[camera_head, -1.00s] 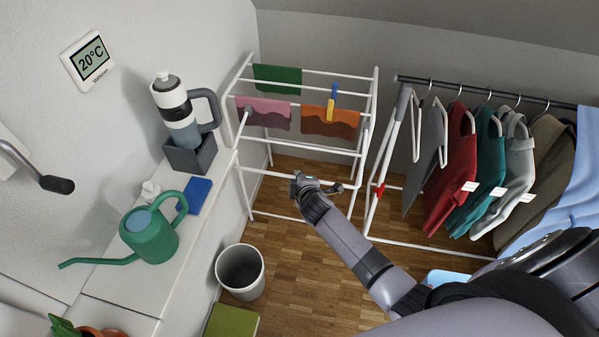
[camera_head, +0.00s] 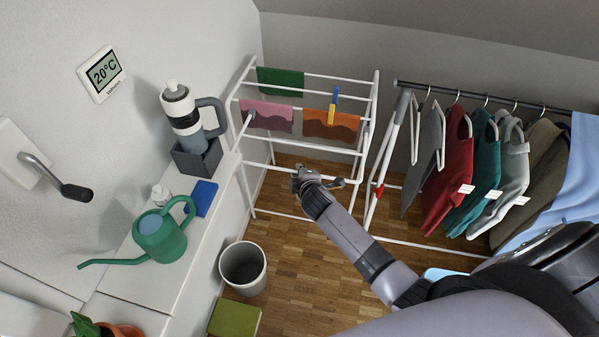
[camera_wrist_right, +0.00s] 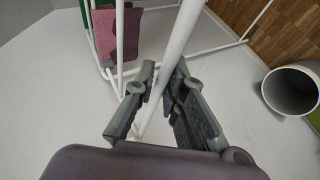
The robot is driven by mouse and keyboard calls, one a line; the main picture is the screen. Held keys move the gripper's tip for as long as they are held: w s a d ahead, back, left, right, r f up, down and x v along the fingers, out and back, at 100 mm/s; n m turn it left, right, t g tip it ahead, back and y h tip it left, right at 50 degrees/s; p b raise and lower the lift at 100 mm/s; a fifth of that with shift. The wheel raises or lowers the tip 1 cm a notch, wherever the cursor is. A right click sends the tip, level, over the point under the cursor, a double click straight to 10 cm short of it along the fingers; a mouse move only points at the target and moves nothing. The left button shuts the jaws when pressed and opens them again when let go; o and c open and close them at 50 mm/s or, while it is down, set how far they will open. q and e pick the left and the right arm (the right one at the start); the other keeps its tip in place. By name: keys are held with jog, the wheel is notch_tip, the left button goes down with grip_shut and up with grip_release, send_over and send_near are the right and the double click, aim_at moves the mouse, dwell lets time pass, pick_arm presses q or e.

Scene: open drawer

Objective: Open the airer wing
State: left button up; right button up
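The white airer (camera_head: 368,110) stands against the back wall with green, pink and orange cloths over its upper rails. Its wing appears to hang down at the front, with a front rail (camera_head: 268,167) low between the side bars. My right gripper (camera_head: 318,178) is at that rail, below the orange cloth. In the right wrist view my right gripper (camera_wrist_right: 166,75) has its fingers apart. A white bar (camera_wrist_right: 178,45) runs between them; I cannot tell whether they touch it. The pink cloth (camera_wrist_right: 118,35) is beyond the fingers. My left gripper is not in view.
A clothes rack (camera_head: 400,82) with hanging garments stands right of the airer. A white ledge (camera_head: 135,265) on the left bears a watering can (camera_head: 160,238), a blue box (camera_head: 201,198) and a bottle in a grey holder (camera_head: 196,158). A bin (camera_head: 243,268) stands on the wooden floor.

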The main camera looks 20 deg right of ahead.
jog(key=o, duration=0.4)
jog(key=shift+w+d+r, duration=0.15)
jog(key=shift+w+r, duration=0.1)
jog(key=shift+r, duration=0.05)
jog(key=shift+o, duration=0.3)
jog(key=shift+f, duration=0.15)
jog(key=shift+s, duration=0.15)
jog(key=shift+s, duration=0.15)
jog(key=v, duration=1.1)
jog(key=shift+s+r, duration=0.2)
jog(key=shift+r, duration=0.05)
jog(key=shift+f, duration=0.1)
